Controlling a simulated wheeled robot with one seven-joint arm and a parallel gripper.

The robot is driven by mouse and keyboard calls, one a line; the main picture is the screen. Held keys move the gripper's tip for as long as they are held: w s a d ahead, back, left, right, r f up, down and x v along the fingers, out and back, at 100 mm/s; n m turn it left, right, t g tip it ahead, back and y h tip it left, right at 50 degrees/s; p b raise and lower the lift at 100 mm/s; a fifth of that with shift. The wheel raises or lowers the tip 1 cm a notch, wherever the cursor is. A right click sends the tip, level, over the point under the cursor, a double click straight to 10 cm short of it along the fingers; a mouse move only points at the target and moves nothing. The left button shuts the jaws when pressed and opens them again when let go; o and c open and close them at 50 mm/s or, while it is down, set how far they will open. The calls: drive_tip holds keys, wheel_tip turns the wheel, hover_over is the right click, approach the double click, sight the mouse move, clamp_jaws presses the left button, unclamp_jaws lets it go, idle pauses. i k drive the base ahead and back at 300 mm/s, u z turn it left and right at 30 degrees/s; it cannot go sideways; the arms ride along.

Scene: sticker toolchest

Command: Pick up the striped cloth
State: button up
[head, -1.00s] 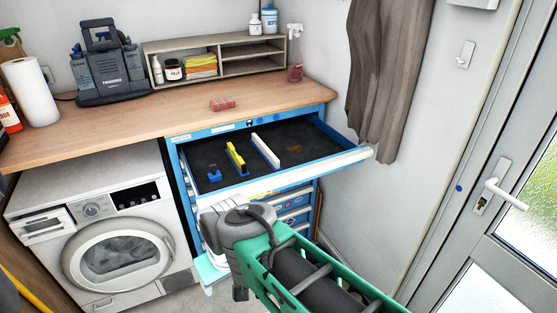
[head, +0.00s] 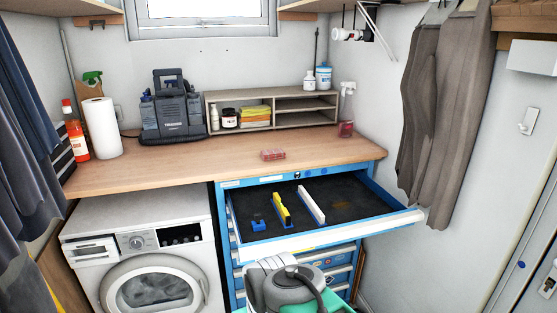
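A small red-pink folded item (head: 273,154), which looks like the striped cloth, lies flat on the wooden worktop near its front edge, above the open drawer. Its stripes are too small to make out clearly. My gripper (head: 268,268) is low in the head view, in front of the blue tool chest and below the open drawer, well apart from the cloth. Its fingers are hard to make out against my grey and green arm, so I cannot tell whether it is open.
The open drawer (head: 350,210) juts out under the worktop (head: 150,170), holding yellow, white and blue pieces. A wooden shelf (head: 270,92), grey machine (head: 172,115) and spray bottle (head: 346,110) stand behind the cloth. A washing machine (head: 140,240) is at left.

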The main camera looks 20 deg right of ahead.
sight(274, 154)
drive_tip(key=u, duration=0.45)
drive_tip(key=i, duration=1.85)
drive_tip(key=u, duration=0.15)
